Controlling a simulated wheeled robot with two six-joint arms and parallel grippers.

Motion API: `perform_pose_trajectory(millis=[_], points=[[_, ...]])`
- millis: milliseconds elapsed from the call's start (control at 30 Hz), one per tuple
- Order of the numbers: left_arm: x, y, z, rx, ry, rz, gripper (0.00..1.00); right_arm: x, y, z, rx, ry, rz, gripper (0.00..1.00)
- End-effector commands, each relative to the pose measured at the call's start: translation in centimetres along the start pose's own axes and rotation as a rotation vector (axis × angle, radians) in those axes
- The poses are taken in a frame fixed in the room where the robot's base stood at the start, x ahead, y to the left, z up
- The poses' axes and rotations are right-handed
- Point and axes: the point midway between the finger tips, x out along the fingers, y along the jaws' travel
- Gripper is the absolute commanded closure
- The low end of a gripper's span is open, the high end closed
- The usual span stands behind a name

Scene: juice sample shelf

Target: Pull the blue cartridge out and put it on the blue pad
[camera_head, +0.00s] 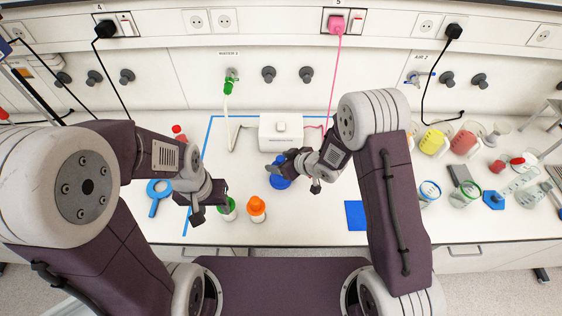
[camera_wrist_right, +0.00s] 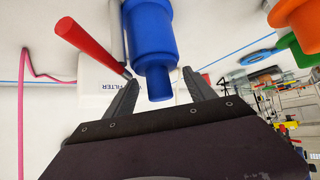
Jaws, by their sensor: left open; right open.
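The blue cartridge (camera_head: 281,183) is in front of the white filter unit (camera_head: 281,134) in the head view, partly covered by my right gripper. In the right wrist view the cartridge (camera_wrist_right: 151,35) has a wide body and a narrow end that lies between the finger tips. My right gripper (camera_head: 279,166) is open around or just over that narrow end, with gaps visible at the sides; I cannot tell whether it touches. The flat blue pad (camera_head: 356,215) lies on the bench to the right, beside my right arm. My left gripper (camera_head: 208,208) is open and empty, near the green-rimmed container.
A blue ring-shaped tool (camera_head: 158,190) lies at left. A red rod (camera_wrist_right: 88,45) is close to the cartridge in the wrist view. Beakers of juice (camera_head: 433,141) stand at right.

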Motion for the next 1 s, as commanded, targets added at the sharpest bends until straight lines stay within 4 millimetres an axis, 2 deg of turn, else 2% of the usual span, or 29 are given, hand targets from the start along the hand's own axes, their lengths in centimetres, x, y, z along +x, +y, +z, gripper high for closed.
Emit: perform_pose_trajectory(millis=[33, 200, 633, 1000], points=[[0.0, 0.0, 0.0, 0.0, 0.0, 0.0, 0.51, -0.02, 0.01, 0.0, 0.0, 0.0, 0.0, 0.54], [0.0, 0.0, 0.0, 0.0, 0.0, 0.0, 0.51, -0.03, 0.01, 0.06, 0.0, -0.002, 0.0, 1.0], [-0.03, 0.0, 0.0, 0.0, 0.0, 0.0, 0.51, -0.05, -0.07, 0.42, 0.002, -0.011, -0.001, 1.0], [-0.67, 0.02, -0.07, 0.0, 0.0, 0.0, 0.51, -0.52, -0.08, -0.04, 0.003, -0.012, -0.002, 1.0]])
